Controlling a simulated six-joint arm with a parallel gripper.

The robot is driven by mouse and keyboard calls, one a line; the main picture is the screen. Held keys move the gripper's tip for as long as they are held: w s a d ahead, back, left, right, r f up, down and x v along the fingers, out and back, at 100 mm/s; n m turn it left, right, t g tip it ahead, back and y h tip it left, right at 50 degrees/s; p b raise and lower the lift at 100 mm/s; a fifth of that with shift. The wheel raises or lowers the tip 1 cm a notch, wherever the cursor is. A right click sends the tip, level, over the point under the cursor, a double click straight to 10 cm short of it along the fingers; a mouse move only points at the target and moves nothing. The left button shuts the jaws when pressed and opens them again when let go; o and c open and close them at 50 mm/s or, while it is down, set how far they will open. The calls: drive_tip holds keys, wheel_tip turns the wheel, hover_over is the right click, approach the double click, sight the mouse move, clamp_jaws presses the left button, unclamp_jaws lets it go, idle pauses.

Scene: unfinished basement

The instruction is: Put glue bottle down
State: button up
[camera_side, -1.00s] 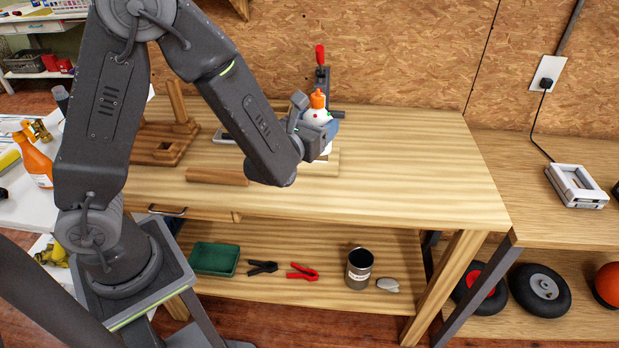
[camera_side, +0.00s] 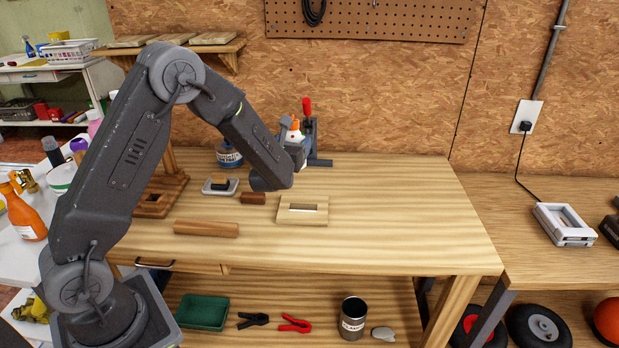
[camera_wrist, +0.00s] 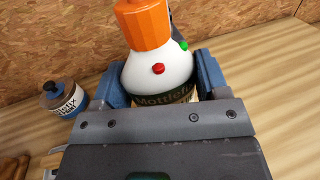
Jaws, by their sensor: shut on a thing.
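The glue bottle is white with an orange cap and red and green dots; it shows in the wrist view (camera_wrist: 158,70) and, partly hidden, in the side view (camera_side: 294,134). My gripper (camera_side: 297,153) is shut on it, with blue fingers on either side of the bottle in the wrist view. The bottle is close to upright. It is over the back part of the workbench (camera_side: 400,215), in front of a red-handled clamp (camera_side: 309,125). Its base is hidden, so I cannot tell whether it touches the bench.
A slotted wooden block (camera_side: 303,219) lies nearer the front. A blue labelled jar (camera_side: 229,156), a sanding block (camera_side: 219,187), a small brown block (camera_side: 253,198) and a wooden bar (camera_side: 206,229) are to the left. The bench's right side is clear.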

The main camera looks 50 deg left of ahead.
drive_tip(key=shift+w+d+f, duration=0.75)
drive_tip(key=shift+d+f, duration=0.15)
drive_tip(key=shift+f, duration=0.45)
drive_tip(key=shift+w+d+f, duration=0.8)
drive_tip(key=shift+d+f, duration=0.15)
drive_tip(key=shift+f, duration=0.45)
drive_tip(key=shift+w+d+f, duration=0.75)
drive_tip(key=shift+d+f, duration=0.15)
drive_tip(key=shift+f, duration=0.45)
drive_tip(key=shift+f, duration=0.15)
drive_tip(key=o, duration=0.9)
